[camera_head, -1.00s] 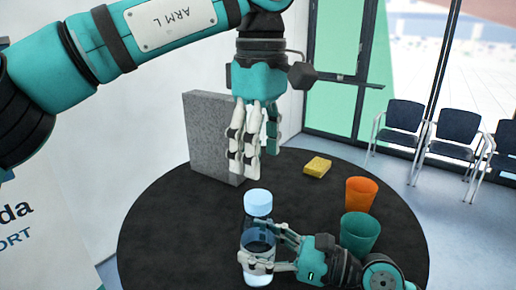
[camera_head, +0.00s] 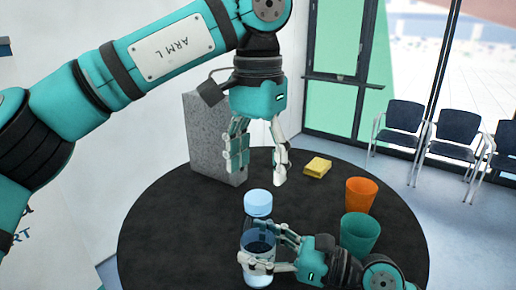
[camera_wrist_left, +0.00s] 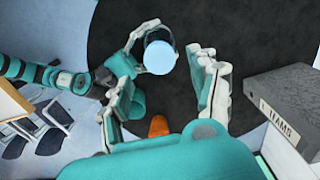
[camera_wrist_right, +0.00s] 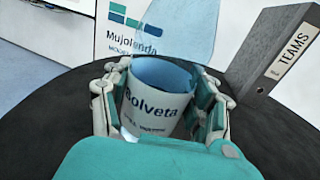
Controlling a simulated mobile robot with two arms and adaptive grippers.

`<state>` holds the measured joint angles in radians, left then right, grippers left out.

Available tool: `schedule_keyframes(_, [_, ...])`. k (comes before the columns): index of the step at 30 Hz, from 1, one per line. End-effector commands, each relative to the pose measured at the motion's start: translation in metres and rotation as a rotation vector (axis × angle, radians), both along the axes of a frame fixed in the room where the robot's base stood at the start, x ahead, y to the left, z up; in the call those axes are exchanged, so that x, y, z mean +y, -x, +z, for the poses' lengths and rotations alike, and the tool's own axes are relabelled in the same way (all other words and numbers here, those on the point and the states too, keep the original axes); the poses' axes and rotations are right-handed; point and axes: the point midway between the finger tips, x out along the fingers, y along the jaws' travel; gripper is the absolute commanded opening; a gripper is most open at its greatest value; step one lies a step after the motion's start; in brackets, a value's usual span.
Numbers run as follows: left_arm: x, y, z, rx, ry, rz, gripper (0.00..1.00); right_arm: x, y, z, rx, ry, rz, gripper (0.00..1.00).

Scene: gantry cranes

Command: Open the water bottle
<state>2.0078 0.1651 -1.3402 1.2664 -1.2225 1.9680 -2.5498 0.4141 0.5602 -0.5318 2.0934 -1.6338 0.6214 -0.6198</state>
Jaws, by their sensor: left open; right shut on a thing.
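The clear water bottle (camera_head: 257,222) stands upright on the round black table, with its light blue cap (camera_head: 258,202) on top. My right gripper (camera_head: 248,251) is shut around the bottle's lower body. In the right wrist view, its fingers lie on both sides of the labelled bottle (camera_wrist_right: 158,100). My left gripper (camera_head: 258,172) points down above the table, with its fingers spread and nothing between them. It is above the cap and apart from it. In the left wrist view, the cap (camera_wrist_left: 161,57) shows beyond and between the open fingers.
The round black table (camera_head: 165,215) also holds a grey box file (camera_head: 208,125) at the back left, a yellow sponge (camera_head: 317,167), an orange cup (camera_head: 361,194) and a teal cup (camera_head: 359,234) at the right. Chairs (camera_head: 401,127) stand beyond.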

Motion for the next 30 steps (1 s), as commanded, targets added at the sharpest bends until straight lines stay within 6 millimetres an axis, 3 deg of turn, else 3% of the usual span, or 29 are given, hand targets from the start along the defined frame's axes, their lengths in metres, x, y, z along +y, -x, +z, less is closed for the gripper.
schedule_keyframes(10, [0.000, 0.000, -0.050, 0.002, 0.000, 0.004, 0.61, 0.000, 0.000, -0.001, 0.002, 0.002, 0.001, 0.00])
schedule_keyframes(22, [0.000, 0.000, -0.059, 0.001, 0.002, 0.005, 0.61, 0.000, 0.000, -0.002, 0.002, 0.002, 0.001, 0.00])
schedule_keyframes(30, [0.000, 0.000, -0.058, 0.001, 0.001, 0.005, 0.27, 0.000, 0.000, -0.002, 0.003, 0.003, 0.001, 0.00])
